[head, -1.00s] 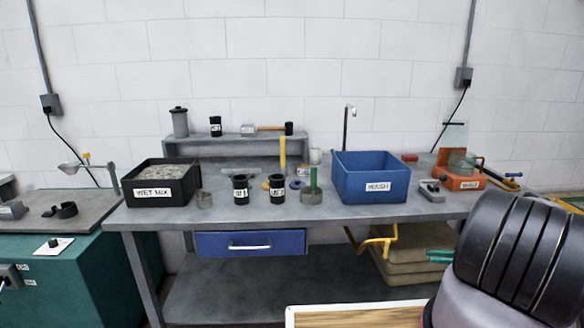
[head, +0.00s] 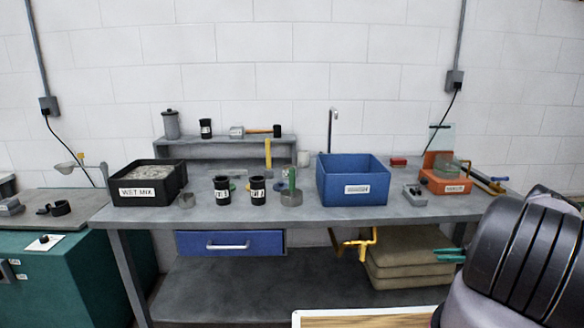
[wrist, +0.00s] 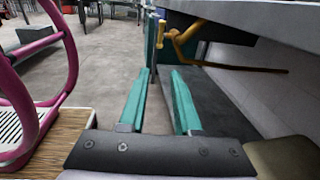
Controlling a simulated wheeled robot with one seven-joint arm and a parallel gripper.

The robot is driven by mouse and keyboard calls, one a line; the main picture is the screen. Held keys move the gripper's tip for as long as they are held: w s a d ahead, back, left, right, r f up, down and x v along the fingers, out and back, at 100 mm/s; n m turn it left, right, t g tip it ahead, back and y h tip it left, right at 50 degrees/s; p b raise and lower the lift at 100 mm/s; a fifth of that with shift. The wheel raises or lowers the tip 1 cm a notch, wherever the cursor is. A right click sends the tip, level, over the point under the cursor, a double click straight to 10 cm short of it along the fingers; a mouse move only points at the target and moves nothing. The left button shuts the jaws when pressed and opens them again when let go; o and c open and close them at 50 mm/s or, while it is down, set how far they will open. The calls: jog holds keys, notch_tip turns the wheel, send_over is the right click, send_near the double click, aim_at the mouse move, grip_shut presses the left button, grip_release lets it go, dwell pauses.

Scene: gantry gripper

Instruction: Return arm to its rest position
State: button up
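My gripper shows in the wrist view (wrist: 161,76) as two teal fingers with a clear gap between them. It is open and holds nothing. In the head view its teal fingertips (head: 449,255) point left, below the bench top at the right, in front of the folded sacks. My dark, ribbed arm fills the lower right corner of the head view and hides part of the bench's right end.
The grey bench (head: 330,212) carries a black WET MIX bin (head: 145,190), a blue bin (head: 352,185) and an orange device (head: 445,184). A magenta tube frame (wrist: 62,75) stands left of my gripper in the wrist view.

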jog(key=w+a+r+n+g+h, duration=0.1)
jog(key=a+r+n+h, duration=0.3)
jog(key=r, duration=0.9)
jog(key=w+a+r+n+g+h, duration=0.1)
jog(key=a+r+n+g+h, duration=0.15)
jog(key=a+r, duration=0.65)
jog(key=w+a+r+n+g+h, duration=0.15)
jog(key=r+h, duration=0.25)
jog(key=r, duration=1.2)
jog(key=s+a+r+n+t+h, duration=0.4)
jog(key=s+a+r, duration=0.6)
jog(key=s+r, duration=0.3)
jog(key=s+a+r+n+t, duration=0.1)
jog(key=s+a+t, duration=0.1)
jog(key=s, duration=0.6)
jog(key=s+a+r+n+t, duration=0.1)
jog(key=s+t, duration=0.3)
jog(key=s, duration=0.4)
jog(key=shift+s+a+r+n+h, duration=0.2)
jog(key=shift+a+r+n+h, duration=0.3)
jog(key=shift+r, duration=0.2)
